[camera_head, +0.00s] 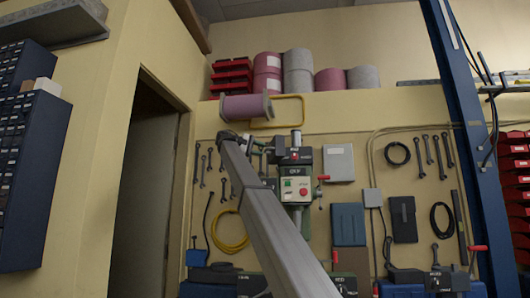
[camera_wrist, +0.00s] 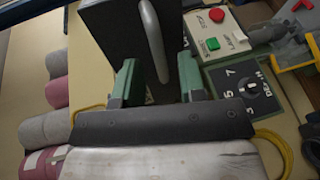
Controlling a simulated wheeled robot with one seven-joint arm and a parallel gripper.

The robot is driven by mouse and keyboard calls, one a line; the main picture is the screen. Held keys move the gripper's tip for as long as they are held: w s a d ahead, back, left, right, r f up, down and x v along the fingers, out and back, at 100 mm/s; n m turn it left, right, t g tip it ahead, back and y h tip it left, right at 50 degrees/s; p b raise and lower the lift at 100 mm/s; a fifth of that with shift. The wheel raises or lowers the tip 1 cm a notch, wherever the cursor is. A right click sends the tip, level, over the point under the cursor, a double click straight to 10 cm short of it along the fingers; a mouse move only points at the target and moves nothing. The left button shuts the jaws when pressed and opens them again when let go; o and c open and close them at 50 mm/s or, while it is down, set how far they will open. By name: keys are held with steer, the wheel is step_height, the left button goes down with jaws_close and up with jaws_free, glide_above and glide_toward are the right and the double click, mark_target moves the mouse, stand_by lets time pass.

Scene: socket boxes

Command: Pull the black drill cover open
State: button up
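The black drill cover (camera_wrist: 112,38) fills the upper left of the wrist view as a dark flat panel. A curved grey handle (camera_wrist: 151,38) stands out from it. My gripper (camera_wrist: 158,78) has two green fingers, one on each side of the handle's lower end. The fingers are apart, with gaps visible beside the handle, so it is not clasped. The green drill (camera_head: 300,186) is on the far wall in the head view, with red and green buttons. My arm partly hides it there, and the cover is hard to make out.
A dial panel (camera_wrist: 248,84) and a button panel (camera_wrist: 222,30) sit close to the right of my fingers. A yellow cable (camera_head: 228,232) and several wrenches hang left of the drill. A grey box (camera_head: 339,162) is mounted to its right.

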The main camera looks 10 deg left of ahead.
steer(key=v, duration=0.7)
steer(key=shift+a, duration=0.35)
steer(key=shift+s+r, duration=0.1)
steer(key=shift+c, duration=0.3)
